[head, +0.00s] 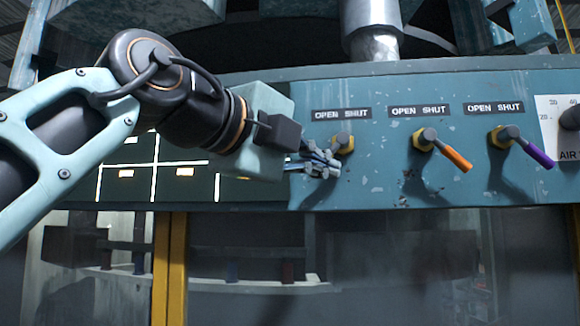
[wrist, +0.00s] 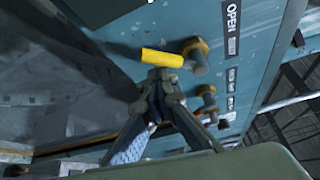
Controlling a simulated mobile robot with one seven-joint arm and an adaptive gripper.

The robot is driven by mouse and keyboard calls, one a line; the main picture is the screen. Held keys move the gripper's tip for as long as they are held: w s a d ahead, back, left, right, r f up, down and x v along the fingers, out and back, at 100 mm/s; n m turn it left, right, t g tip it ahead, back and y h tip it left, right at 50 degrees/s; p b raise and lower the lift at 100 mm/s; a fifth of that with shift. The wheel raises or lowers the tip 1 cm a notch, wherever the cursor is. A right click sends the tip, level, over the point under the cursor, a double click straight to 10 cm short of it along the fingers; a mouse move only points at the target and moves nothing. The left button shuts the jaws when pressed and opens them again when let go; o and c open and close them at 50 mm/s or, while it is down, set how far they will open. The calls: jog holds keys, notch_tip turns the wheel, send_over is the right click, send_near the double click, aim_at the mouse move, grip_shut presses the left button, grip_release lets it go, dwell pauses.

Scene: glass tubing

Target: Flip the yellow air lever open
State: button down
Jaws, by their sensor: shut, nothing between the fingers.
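The yellow lever (wrist: 162,57) shows in the wrist view as a short yellow grip reaching left from its brass and grey pivot (wrist: 196,52). In the head view my gripper hides the yellow grip, and only the brass valve body (head: 344,142) shows under the leftmost OPEN SHUT label (head: 341,114). My gripper (head: 333,167) is in front of this valve. It also shows in the wrist view (wrist: 160,74), with its fingertips shut together and empty, right beside the yellow grip. I cannot tell whether they touch it.
An orange lever (head: 457,158) and a purple lever (head: 538,153) stand to the right on the same teal panel (head: 385,185), both slanting down to the right. An air gauge (head: 568,118) is at the far right. Dark windows (head: 400,265) lie below the panel.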

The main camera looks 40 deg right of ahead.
jog(key=shift+w+a+r, duration=0.2)
jog(key=shift+w+r, duration=0.05)
dwell(0.3)
jog(key=s+d+f+b, duration=0.1)
jog(key=s+f+b, duration=0.2)
jog(key=f+b, duration=0.15)
jog(key=s+a+r, duration=0.3)
jog(key=a+r, duration=0.2)
jog(key=a, duration=0.3)
jog(key=shift+a+p, duration=0.2)
jog(key=shift+p, duration=0.15)
jog(key=shift+w+f, duration=0.1)
